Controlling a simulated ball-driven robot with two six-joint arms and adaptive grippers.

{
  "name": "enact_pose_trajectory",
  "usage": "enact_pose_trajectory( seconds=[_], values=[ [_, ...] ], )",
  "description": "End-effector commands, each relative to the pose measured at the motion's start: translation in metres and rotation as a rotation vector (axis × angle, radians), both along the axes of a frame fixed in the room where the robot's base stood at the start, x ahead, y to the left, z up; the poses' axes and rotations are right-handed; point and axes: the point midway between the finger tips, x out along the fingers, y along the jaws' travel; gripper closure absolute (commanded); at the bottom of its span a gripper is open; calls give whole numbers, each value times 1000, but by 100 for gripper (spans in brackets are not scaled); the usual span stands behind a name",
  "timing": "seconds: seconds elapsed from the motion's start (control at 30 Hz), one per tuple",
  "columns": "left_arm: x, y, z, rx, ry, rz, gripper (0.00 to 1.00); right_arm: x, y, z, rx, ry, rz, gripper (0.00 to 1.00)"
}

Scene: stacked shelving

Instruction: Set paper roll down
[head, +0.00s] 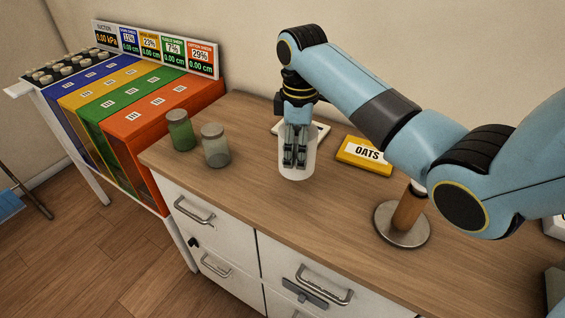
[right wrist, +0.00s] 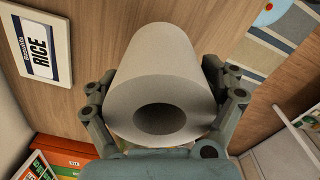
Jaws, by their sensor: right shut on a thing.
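The white paper roll (head: 298,173) is upright at the middle of the wooden counter in the head view. My right gripper (head: 294,160) comes down on it from above, its fingers overlapping the roll. In the right wrist view the roll (right wrist: 158,60) shows its round end and dark core hole, with fingers of my right gripper (right wrist: 165,98) on both sides of it. The gripper is shut on the roll. I cannot tell whether the roll's bottom touches the counter (head: 250,215). My left gripper is not in view.
Two jars, one green (head: 180,130) and one clear (head: 215,145), stand left of the roll. A yellow OATS pack (head: 365,154) lies to the right. A round metal base (head: 402,232) with a brown post is nearer the front. Coloured bins (head: 165,108) stand left. Bare counter lies in front of the roll.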

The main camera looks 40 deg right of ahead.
Motion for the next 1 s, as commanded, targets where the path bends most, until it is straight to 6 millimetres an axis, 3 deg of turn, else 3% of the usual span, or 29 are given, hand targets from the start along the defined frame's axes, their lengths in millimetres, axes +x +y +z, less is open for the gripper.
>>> enact_pose_trajectory(
  seconds=[0.1, 0.23, 0.6, 0.97, 1.0],
  values=[
    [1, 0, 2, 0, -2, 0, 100, 15, 22, -14, 3, 0, 1, 50],
    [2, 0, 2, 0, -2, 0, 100, 23, 32, -24, 0, 0, 0, 50],
    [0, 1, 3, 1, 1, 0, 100, 24, 35, -65, -1, 0, 0, 50],
    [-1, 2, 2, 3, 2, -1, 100, 24, 34, -69, -1, -1, 0, 50],
    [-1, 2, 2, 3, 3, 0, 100, 24, 34, -68, -1, -1, 0, 9]
  ],
)
